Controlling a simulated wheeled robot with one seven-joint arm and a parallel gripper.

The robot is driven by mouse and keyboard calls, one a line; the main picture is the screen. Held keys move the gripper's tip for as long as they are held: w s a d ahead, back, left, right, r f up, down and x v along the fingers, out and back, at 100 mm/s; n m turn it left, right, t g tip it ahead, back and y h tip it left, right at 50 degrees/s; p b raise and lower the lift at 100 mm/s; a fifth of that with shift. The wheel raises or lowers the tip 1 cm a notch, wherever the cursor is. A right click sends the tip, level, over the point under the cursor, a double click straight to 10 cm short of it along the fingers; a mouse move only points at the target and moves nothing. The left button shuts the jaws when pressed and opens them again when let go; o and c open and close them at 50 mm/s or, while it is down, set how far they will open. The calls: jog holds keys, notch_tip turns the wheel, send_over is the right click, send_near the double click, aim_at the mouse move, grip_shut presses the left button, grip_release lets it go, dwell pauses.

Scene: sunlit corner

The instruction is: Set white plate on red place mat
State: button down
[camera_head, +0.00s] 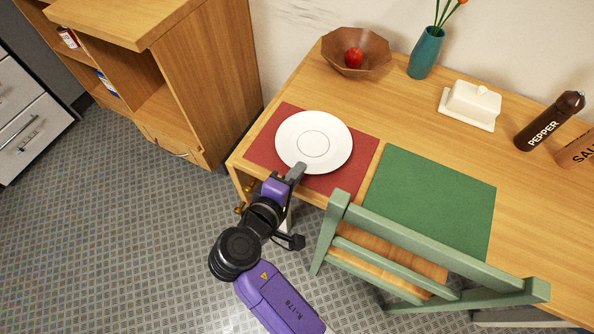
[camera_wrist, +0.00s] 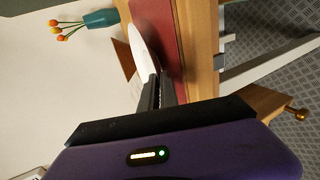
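The white plate (camera_head: 314,142) is over the red place mat (camera_head: 262,147), face up and roughly level, with mat showing around much of it. In the wrist view the plate (camera_wrist: 141,42) appears edge-on beside the red mat (camera_wrist: 160,30). I cannot tell whether its whole underside touches the mat. My gripper (camera_head: 298,170) is at the plate's front-left rim. In the wrist view its two dark fingers (camera_wrist: 157,82) are close together, with the rim between their tips. The rim inside the grip is mostly hidden.
A green place mat (camera_head: 432,200) lies to the right, with a green chair (camera_head: 400,244) in front. A wooden bowl (camera_head: 372,62) with a red apple, a teal vase (camera_head: 425,55), a butter dish (camera_head: 470,106) and a pepper mill (camera_head: 548,122) stand farther back.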

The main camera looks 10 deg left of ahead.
jog(key=c, duration=1.9)
grip_release()
jog(key=v, duration=1.2)
